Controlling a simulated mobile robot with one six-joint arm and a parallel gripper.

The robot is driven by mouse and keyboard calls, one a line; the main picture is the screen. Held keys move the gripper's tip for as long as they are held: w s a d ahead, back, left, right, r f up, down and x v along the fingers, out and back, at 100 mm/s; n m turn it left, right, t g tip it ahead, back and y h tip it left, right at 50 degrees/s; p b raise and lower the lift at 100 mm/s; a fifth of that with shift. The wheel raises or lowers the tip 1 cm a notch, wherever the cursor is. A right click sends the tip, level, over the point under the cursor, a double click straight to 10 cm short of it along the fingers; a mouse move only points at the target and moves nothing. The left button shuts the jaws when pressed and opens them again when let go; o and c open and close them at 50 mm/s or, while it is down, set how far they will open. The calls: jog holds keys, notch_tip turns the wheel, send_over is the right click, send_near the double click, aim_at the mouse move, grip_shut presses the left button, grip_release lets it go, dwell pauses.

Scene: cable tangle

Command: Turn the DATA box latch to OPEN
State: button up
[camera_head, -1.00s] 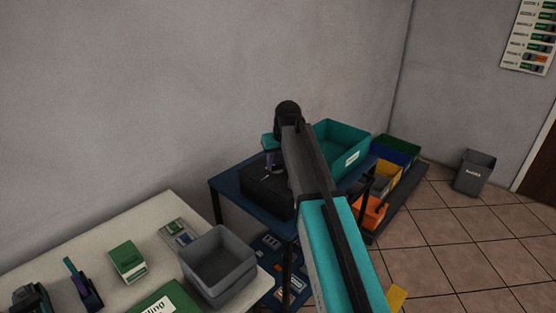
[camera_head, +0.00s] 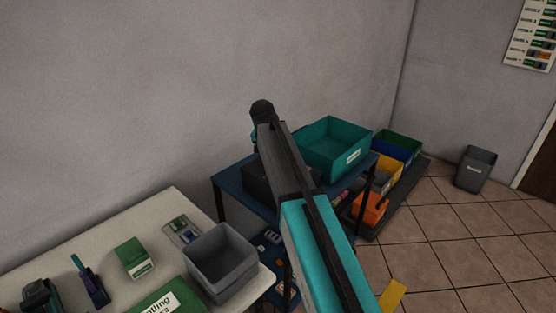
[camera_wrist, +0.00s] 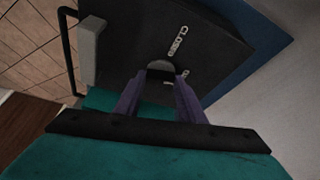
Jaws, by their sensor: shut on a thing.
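The dark box (camera_head: 262,178) stands on the blue cart (camera_head: 228,186), partly hidden behind my arm. The fingers partly cover the lower lettering. In the head view my gripper is hidden behind my arm. I cannot tell which word the latch points to.
A teal bin (camera_head: 335,150) stands right of the box on the cart. Coloured bins (camera_head: 402,148) stand beyond it. A white table (camera_head: 60,240) with a grey bin (camera_head: 220,262) is at the left. The wall is close behind the cart.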

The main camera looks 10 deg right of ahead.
jog(key=shift+w+a+m+g+h, duration=0.1)
jog(key=shift+m+g+h, duration=0.35)
jog(key=shift+m, duration=1.05)
jog(key=o, duration=1)
jog(key=shift+o, duration=0.2)
jog(key=b+v, duration=0.1)
jog(key=v, duration=1.2)
jog(key=shift+r+b, duration=0.35)
jog(key=shift+a+r, duration=0.1)
